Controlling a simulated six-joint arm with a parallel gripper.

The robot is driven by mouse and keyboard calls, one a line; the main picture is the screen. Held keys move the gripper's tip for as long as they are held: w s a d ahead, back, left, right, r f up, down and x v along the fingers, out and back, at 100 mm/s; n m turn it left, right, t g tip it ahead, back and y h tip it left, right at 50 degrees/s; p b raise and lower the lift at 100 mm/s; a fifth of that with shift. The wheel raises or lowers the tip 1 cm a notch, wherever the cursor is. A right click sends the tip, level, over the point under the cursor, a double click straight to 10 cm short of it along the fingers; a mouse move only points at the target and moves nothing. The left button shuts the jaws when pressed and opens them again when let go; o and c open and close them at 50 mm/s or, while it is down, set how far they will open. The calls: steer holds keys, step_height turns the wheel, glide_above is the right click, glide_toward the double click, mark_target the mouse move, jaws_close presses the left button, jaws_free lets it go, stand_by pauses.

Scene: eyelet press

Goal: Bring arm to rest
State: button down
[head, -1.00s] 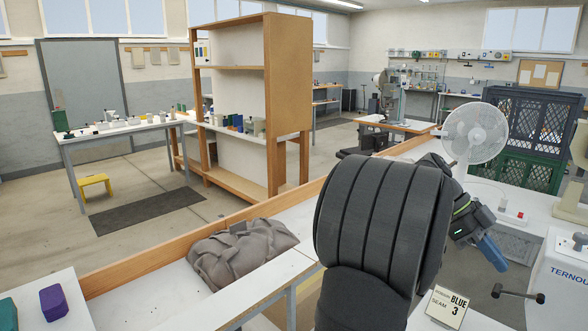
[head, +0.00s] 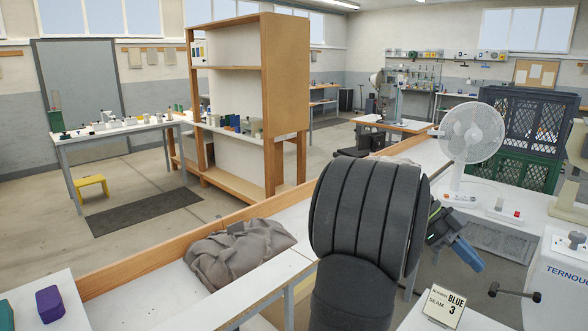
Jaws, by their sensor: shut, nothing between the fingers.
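My arm's large dark, ribbed link fills the lower middle of the head view. My gripper (head: 468,257) shows just right of it, with blue-grey fingers pointing down and right. It is shut, with nothing seen held in it. It appears in front of the white worktop and grey mat at the right, left of the white press. The gap between the fingers and the worktop cannot be judged. Much of the wrist is hidden behind the dark link.
A white fan (head: 472,135) stands behind my gripper, with dark and green crates (head: 525,120) beyond. The white press (head: 560,268) with a black handle stands at the right. A grey cloth heap (head: 238,255) lies left of my arm.

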steer(key=w+a+r, duration=0.2)
steer(key=w+a, duration=0.5)
steer(key=s+d+t+y, duration=0.1)
steer(key=s+d, duration=0.9)
steer(key=w+a+r, duration=0.2)
steer(key=a+r, duration=0.1)
steer(key=r, duration=0.3)
steer(key=w+a+r+t, duration=0.1)
steer(key=w+a+r, duration=0.2)
steer(key=r, duration=0.3)
steer(key=shift+y, duration=0.4)
steer(key=shift+w, duration=0.1)
